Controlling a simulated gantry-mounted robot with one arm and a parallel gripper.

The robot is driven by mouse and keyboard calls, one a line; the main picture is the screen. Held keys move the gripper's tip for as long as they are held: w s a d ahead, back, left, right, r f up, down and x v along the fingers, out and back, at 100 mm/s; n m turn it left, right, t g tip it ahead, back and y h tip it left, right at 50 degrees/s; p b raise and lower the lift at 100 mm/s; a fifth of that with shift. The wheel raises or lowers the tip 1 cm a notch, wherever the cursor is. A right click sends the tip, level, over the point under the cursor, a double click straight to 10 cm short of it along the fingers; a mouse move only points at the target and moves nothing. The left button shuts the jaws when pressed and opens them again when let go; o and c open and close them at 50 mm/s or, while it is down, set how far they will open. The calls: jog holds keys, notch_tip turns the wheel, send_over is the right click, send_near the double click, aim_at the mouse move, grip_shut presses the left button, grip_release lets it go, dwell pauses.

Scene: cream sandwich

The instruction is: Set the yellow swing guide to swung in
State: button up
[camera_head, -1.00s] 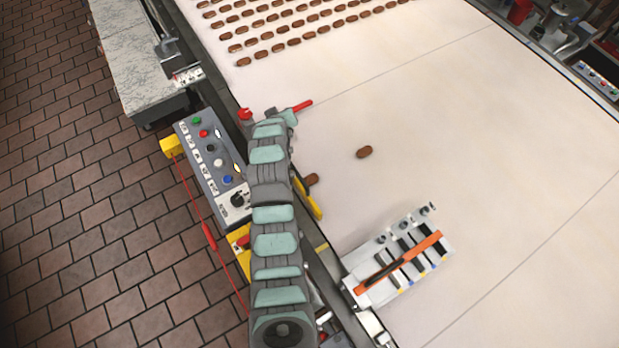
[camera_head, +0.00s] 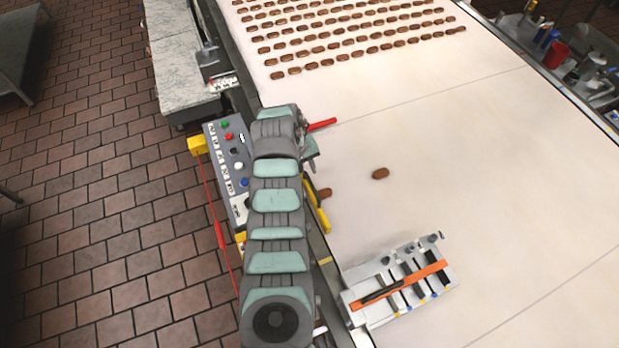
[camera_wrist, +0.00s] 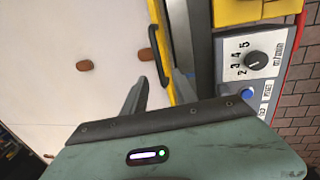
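The yellow swing guide (camera_head: 321,213) shows as a narrow strip along the left belt edge in the head view, partly hidden by my arm. In the wrist view the yellow guide (camera_wrist: 184,50) runs along the belt edge, with a black loop handle (camera_wrist: 151,25) on its belt side. My gripper (camera_wrist: 157,76) has its two fingers apart, with the lower end of the handle showing between them. I cannot tell whether they touch it. In the head view my gripper (camera_head: 309,152) is mostly hidden behind my arm.
One brown biscuit (camera_head: 324,193) lies close beside the guide; another (camera_head: 380,173) lies farther out on the pale belt. A control panel (camera_head: 231,160) stands left of the belt. A white slotted unit with an orange bar (camera_head: 422,273) sits nearer. A red bar (camera_head: 322,124) projects over the belt.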

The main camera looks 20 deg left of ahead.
aim_at(310, 182)
jog(key=f, duration=0.3)
jog(key=shift+w+d+f, duration=0.1)
jog(key=shift+w+d, duration=0.15)
jog(key=shift+d, duration=0.05)
jog(key=shift+w+d+f+b, duration=0.1)
jog(key=shift+f+b, duration=0.5)
jog(key=shift+f, duration=0.2)
jog(key=shift+w+d+f+b, duration=0.1)
jog(key=shift+f+b, duration=0.45)
jog(key=shift+f, duration=0.2)
jog(key=shift+c, duration=0.5)
grip_shut()
